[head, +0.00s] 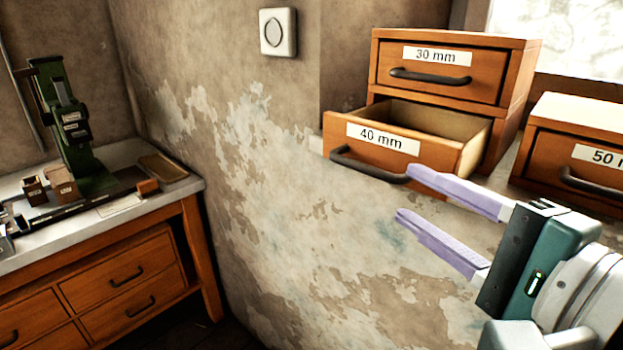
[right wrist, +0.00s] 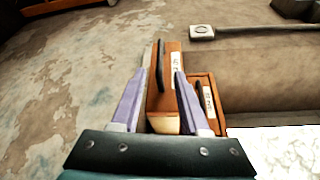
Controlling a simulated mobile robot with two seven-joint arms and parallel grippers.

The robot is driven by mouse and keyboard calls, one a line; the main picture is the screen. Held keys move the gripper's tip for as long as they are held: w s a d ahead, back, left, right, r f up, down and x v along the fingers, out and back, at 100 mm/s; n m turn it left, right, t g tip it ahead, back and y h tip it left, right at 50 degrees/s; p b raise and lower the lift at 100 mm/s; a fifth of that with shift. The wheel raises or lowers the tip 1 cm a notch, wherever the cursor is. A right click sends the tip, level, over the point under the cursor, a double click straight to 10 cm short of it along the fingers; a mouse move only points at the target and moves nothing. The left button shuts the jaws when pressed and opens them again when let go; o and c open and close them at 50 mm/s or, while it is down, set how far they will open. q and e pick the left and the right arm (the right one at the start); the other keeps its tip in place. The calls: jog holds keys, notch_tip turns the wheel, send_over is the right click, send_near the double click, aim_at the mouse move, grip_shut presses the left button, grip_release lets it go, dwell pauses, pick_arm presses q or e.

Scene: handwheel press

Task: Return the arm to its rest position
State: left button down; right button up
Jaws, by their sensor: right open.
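My right gripper (head: 404,197) comes in from the lower right in the head view, with two lilac fingers spread apart and nothing between them. It is just in front of and below the 40 mm drawer (head: 382,148), which is pulled open and looks empty where I see inside. The upper finger overlaps the right end of the drawer's dark handle in the picture; I cannot tell if they touch. In the right wrist view the fingers (right wrist: 156,82) stand apart, with the open drawer (right wrist: 165,100) beyond them. My left gripper is not in view.
The 30 mm drawer (head: 440,75) above is closed. A 50 mm drawer box (head: 580,150) stands at the right, close to my right gripper. A workbench (head: 190,187) with a green press (head: 75,120) is at the left. The wall between has a white switch (head: 278,32).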

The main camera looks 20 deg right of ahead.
dwell(0.5)
jog(key=s+a+f+n+g+y, duration=0.3)
jog(key=s+a+f+n+g, duration=0.35)
jog(key=n, duration=0.65)
jog(key=s+d+f+n+g+h, duration=0.2)
jog(key=s+f+n+g+h, duration=0.15)
jog(key=s+n+g, duration=0.45)
notch_tip(320, 180, up, 35)
jog(key=n+t+p, duration=0.1)
jog(key=p, duration=3.5)
jog(key=shift+y+p, duration=0.35)
jog(key=shift+s+d, duration=0.1)
jog(key=shift+s, duration=0.05)
